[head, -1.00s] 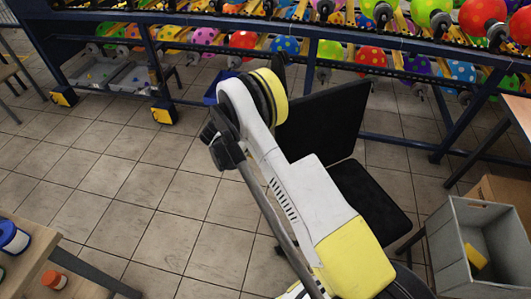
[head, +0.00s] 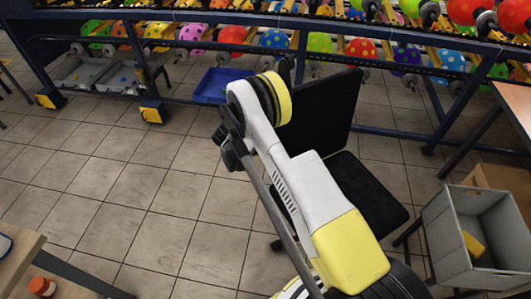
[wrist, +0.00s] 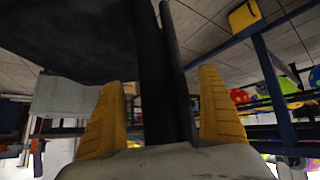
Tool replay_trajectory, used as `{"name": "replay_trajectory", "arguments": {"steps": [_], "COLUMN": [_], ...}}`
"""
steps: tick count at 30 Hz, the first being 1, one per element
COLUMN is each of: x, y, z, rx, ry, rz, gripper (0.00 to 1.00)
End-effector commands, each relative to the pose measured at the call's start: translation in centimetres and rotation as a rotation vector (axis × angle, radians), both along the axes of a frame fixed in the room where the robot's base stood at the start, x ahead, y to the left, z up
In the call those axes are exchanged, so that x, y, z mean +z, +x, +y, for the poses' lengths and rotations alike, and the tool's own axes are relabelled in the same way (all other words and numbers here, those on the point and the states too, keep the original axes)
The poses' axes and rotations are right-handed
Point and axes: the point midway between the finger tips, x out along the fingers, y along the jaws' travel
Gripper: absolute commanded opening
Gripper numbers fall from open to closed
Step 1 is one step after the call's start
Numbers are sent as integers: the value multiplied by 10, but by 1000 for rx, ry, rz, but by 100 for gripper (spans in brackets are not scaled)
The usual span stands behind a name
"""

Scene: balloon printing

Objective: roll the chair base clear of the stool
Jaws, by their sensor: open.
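The black chair stands in front of the rack in the head view, with its upright backrest (head: 325,108) and its seat (head: 368,195). One foot of the chair base (head: 277,244) shows at the left below the seat; my arm hides most of the base. In the wrist view my gripper (wrist: 165,110) is open. Its yellow fingers stand either side of a dark upright bar (wrist: 160,75), apart from it as far as I can tell. A broad dark panel (wrist: 70,40) fills the upper left. I cannot make out the stool for certain.
A grey crate (head: 447,250) with a yellow item inside stands close right of the chair. A blue rack (head: 385,142) with balloons crosses behind it, with a blue bin (head: 205,88) below. A table corner (head: 30,262) is at lower left. Tiled floor (head: 140,195) is open left.

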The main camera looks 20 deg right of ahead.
Motion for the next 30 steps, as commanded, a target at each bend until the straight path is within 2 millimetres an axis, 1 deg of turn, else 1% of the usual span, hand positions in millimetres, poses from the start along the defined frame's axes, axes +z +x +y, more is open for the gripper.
{"name": "replay_trajectory", "arguments": {"steps": [1, 4, 15, 17, 18, 20, 21, 22, 30], "x": [-6, -10, -11, -11, -11, -11, -11, -11, -11], "y": [0, 0, 0, 0, 0, 0, 0, 0, 1], "z": [-4, -9, -12, -12, -12, -12, -12, -12, -13], "rx": [-1, -1, 0, 0, 0, 0, 0, 0, 1], "ry": [0, 0, 0, 0, 0, 0, 0, 0, 0], "rz": [0, 1, 0, 0, 0, 0, 0, 0, 0], "gripper": [88, 88, 88, 70, 58, 40, 28, 21, 21]}}
